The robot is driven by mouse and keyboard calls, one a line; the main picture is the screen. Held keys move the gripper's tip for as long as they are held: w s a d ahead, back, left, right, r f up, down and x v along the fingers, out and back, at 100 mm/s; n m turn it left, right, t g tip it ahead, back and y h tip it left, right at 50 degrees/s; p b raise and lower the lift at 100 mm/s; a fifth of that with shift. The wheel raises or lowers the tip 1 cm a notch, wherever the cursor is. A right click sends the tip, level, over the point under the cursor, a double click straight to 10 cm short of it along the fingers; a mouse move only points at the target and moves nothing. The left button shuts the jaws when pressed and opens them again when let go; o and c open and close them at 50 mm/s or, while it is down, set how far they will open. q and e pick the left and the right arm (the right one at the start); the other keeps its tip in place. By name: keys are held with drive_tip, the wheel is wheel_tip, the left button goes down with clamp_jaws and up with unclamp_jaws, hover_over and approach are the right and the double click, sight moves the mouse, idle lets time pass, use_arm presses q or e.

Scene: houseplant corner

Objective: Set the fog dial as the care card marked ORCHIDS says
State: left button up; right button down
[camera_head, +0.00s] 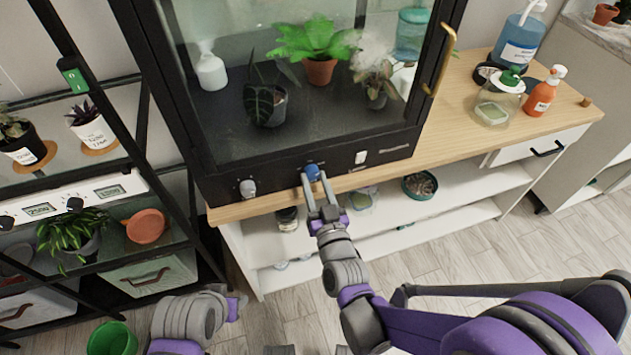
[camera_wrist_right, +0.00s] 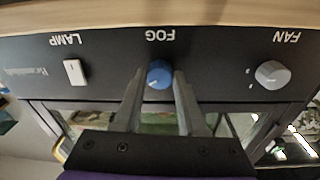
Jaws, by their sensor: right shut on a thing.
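The fog dial is a blue round knob (camera_head: 312,171) on the black front panel of the glass plant cabinet (camera_head: 330,166), in the middle of the panel. In the right wrist view the blue dial (camera_wrist_right: 159,74) sits by the word FOG, which appears upside down. My right gripper (camera_head: 316,188) is shut on the blue dial, with one finger on each side; it also shows in the right wrist view (camera_wrist_right: 158,90). My left gripper (camera_head: 236,305) is at the lower left, far from the panel; its fingers are not clear. I cannot make out a care card marked ORCHIDS.
A grey FAN knob (camera_head: 248,188) and a white LAMP switch (camera_head: 361,157) flank the dial. A brass door handle (camera_head: 441,58) sticks out at the cabinet's right. Bottles (camera_head: 541,92) stand on the wooden top (camera_head: 462,115). A black shelf rack with plants is at left.

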drive_tip(key=shift+m, duration=0.9)
drive_tip(key=shift+c, duration=2.4)
unclamp_jaws()
drive_tip(key=v, duration=1)
drive_tip(key=shift+s, duration=0.45)
drive_tip(key=shift+f, duration=0.1)
